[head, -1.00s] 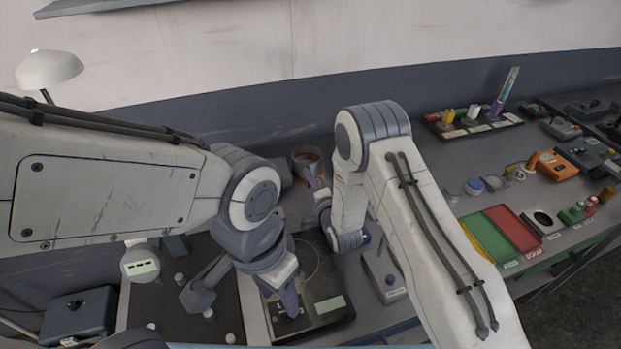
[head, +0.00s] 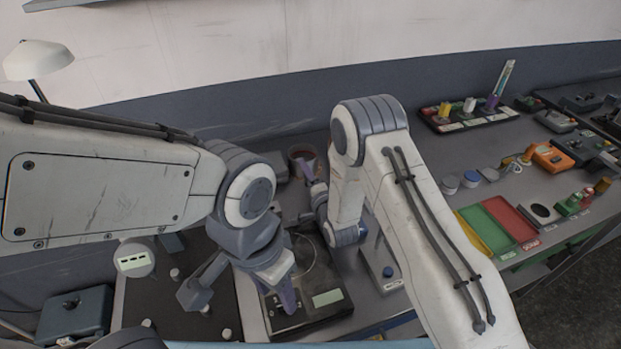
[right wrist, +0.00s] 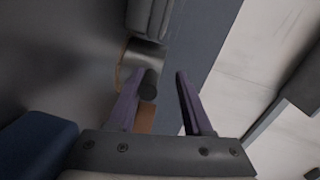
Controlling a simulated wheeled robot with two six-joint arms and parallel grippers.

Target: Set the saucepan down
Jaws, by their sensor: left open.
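The saucepan (head: 301,151) stands upright at the back of the bench near the wall, small and partly hidden by my right gripper. In the right wrist view its copper-brown side (right wrist: 126,62) and a dark, rounded handle end (right wrist: 149,84) show. My right gripper (right wrist: 158,75) is open, its purple fingers well apart. The handle end lies between them, close to the left finger; whether it touches is unclear. In the head view my right gripper (head: 311,172) is just in front of the pan. My left gripper (head: 286,300) is open over the scale, holding nothing visible.
The black scale (head: 325,298) with a round plate is below my left gripper. A dark mat (head: 150,300) with several small pale pieces lies left of it. A grey box (head: 274,163) is beside the pan. Green and red trays (head: 487,227) lie right of my right arm.

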